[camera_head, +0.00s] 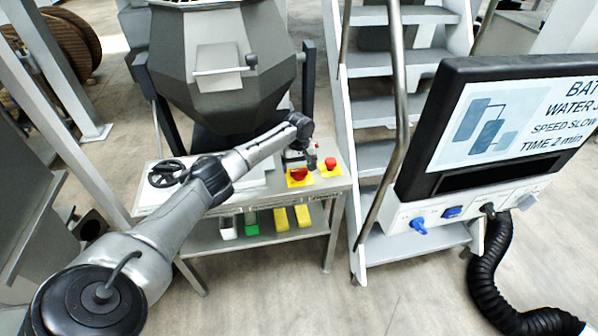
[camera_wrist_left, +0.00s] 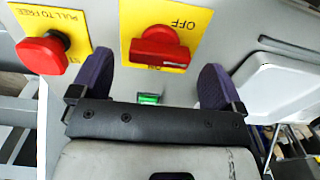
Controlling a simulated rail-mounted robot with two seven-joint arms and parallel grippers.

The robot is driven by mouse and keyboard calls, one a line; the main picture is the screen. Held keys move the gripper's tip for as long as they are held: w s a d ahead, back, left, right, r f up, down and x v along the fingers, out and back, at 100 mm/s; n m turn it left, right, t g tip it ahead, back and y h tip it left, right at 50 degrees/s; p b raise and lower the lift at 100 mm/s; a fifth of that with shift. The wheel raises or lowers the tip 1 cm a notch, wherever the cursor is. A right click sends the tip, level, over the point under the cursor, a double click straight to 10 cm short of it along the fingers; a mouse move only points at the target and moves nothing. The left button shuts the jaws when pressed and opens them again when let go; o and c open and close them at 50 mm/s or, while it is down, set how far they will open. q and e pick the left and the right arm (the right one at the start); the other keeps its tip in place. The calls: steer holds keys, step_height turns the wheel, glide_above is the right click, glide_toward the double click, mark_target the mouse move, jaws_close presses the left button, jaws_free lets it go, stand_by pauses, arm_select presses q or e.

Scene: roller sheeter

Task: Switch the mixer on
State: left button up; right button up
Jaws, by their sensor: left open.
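The mixer (camera_head: 222,70) is a grey faceted drum behind a small metal table. On the table top is a red rotary switch (camera_head: 297,174) on a yellow plate. It also shows in the left wrist view (camera_wrist_left: 163,45), where the plate reads OFF at one edge and a partly covered word is at the opposite edge. My left gripper (camera_head: 303,152) is over the table, close to the switch. In the wrist view its two purple fingers (camera_wrist_left: 155,82) are open and empty, one on each side of the switch's line. Contact cannot be told. My right gripper is out of view.
A red mushroom button (camera_wrist_left: 43,53) on a yellow plate sits beside the switch. A green lamp (camera_wrist_left: 149,98) is between the fingers. A black handwheel (camera_head: 166,174) is at the table's left. Metal stairs (camera_head: 385,110) and a screen panel (camera_head: 500,130) stand right.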

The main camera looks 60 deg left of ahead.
arm_select(q)
steer(key=shift+f, duration=1)
